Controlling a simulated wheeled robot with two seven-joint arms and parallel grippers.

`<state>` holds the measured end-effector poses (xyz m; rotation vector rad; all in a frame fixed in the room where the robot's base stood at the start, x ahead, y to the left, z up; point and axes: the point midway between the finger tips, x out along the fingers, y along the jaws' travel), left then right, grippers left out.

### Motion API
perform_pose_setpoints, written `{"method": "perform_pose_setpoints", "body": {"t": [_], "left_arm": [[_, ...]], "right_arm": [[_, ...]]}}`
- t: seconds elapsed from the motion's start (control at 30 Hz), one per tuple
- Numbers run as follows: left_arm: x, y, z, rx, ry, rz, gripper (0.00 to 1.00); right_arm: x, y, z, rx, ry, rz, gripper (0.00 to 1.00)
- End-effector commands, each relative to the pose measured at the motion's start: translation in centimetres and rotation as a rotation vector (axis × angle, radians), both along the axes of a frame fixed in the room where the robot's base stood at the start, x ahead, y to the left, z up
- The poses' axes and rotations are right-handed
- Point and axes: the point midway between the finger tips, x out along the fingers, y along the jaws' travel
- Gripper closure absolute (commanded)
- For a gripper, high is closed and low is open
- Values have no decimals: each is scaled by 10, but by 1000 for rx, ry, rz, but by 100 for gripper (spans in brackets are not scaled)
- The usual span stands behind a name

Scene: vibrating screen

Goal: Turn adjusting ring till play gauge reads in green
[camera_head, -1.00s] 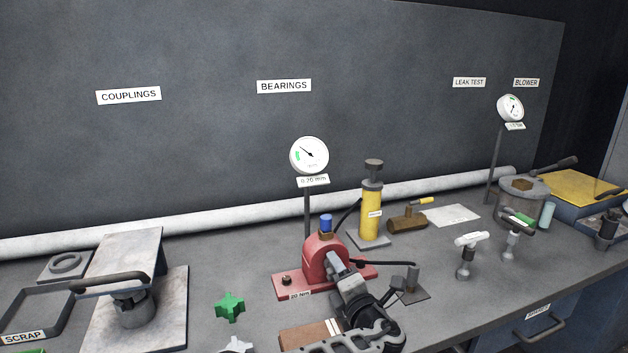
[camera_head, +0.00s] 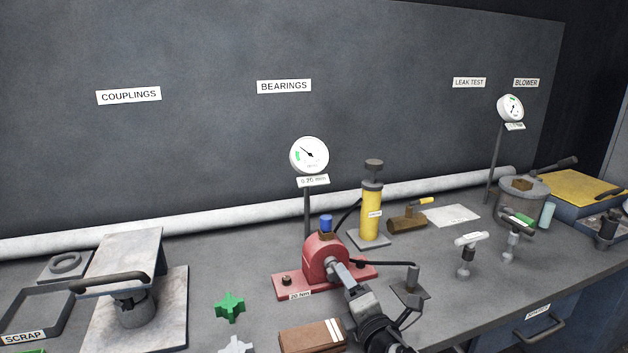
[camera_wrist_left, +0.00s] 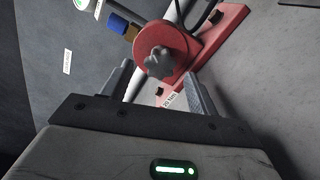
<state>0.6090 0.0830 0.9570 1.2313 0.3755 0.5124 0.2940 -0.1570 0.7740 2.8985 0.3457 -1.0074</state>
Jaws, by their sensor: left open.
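The red bearing housing (camera_head: 322,258) stands on a red base labelled 20 Nm. Its round face shows in the left wrist view (camera_wrist_left: 168,48), with a grey lobed knob, apparently the adjusting ring (camera_wrist_left: 158,62), at its centre. My left gripper (camera_head: 342,272) is open in front of the housing; in the wrist view its fingers (camera_wrist_left: 160,76) stand on either side of the knob, with no clear contact. The play gauge (camera_head: 309,155) above has a green band at its left; its needle points up-left, seemingly near the band's upper end. My right gripper is not in view.
A yellow cylinder (camera_head: 371,212) stands behind the housing. A brown block (camera_head: 312,337) and a green star-shaped knob (camera_head: 230,306) lie in front and to the left. A grey post on a small plate (camera_head: 411,289) is at the right.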

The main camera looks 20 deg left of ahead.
Motion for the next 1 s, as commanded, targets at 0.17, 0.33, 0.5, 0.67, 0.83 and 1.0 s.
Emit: {"method": "perform_pose_setpoints", "body": {"t": [0.17,0.33,0.5,0.67,0.83,1.0], "left_arm": [[0,0,0,0,0,0,37],[-2,-2,0,-1,0,-1,37],[-16,-11,-1,0,0,-2,37],[-29,-20,-1,-2,1,-1,37],[-42,-29,0,0,1,-1,37],[-50,-33,0,0,0,0,37]], "right_arm": [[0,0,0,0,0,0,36],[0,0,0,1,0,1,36],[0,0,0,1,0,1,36],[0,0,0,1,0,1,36],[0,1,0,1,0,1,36],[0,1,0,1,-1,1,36]]}}
